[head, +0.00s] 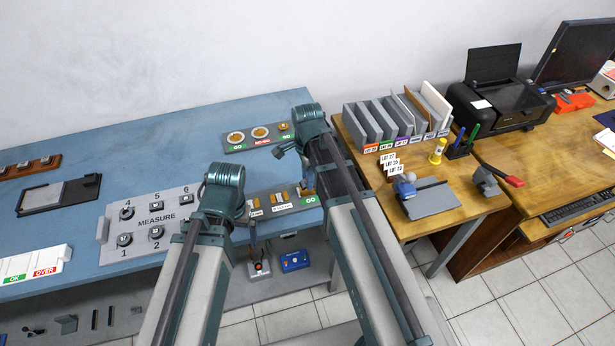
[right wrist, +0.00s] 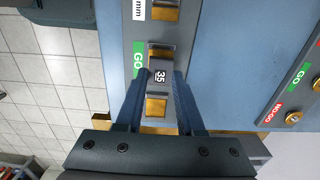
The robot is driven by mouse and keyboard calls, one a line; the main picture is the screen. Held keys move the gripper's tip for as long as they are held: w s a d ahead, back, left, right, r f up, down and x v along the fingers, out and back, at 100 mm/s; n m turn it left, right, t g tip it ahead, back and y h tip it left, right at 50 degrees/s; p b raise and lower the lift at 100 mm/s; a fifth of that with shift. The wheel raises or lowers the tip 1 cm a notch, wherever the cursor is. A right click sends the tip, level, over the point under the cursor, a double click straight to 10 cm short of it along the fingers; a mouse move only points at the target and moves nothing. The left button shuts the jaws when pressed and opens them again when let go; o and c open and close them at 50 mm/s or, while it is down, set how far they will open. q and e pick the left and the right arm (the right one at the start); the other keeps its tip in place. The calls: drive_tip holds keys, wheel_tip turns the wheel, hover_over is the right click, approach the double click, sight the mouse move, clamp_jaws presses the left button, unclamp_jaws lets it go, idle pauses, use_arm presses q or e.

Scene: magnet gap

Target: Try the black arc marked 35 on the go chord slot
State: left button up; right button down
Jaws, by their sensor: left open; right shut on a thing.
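The black arc marked 35 (right wrist: 159,75) is between the fingertips of my right gripper (right wrist: 161,82), which is shut on it. Its white number faces the right wrist camera. It is over the grey gauge plate beside the green GO label (right wrist: 138,60), with brass pieces (right wrist: 157,106) on both sides along the plate. I cannot tell whether it touches the brass or sits in the slot. In the head view the gauge plate (head: 287,206) lies at the blue table's front right, and my right gripper (head: 306,182) is at its GO end. My left gripper is hidden behind its arm.
A plate with round brass gauges (head: 258,136) lies behind on the blue table (head: 110,165). The MEASURE plate (head: 150,225) is to the left. A wooden desk (head: 455,185) with a file rack (head: 397,125) stands to the right. A lever device (head: 258,267) is below the table's edge.

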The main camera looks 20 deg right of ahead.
drive_tip(key=shift+f+b, duration=1.1)
drive_tip(key=shift+f, duration=0.55)
drive_tip(key=shift+c, duration=2.2)
unclamp_jaws()
drive_tip(key=c, duration=0.5)
drive_tip(key=shift+r, duration=0.15)
wheel_tip(320, 180, up, 4)
drive_tip(key=p, duration=0.4)
drive_tip(key=shift+r, duration=0.2)
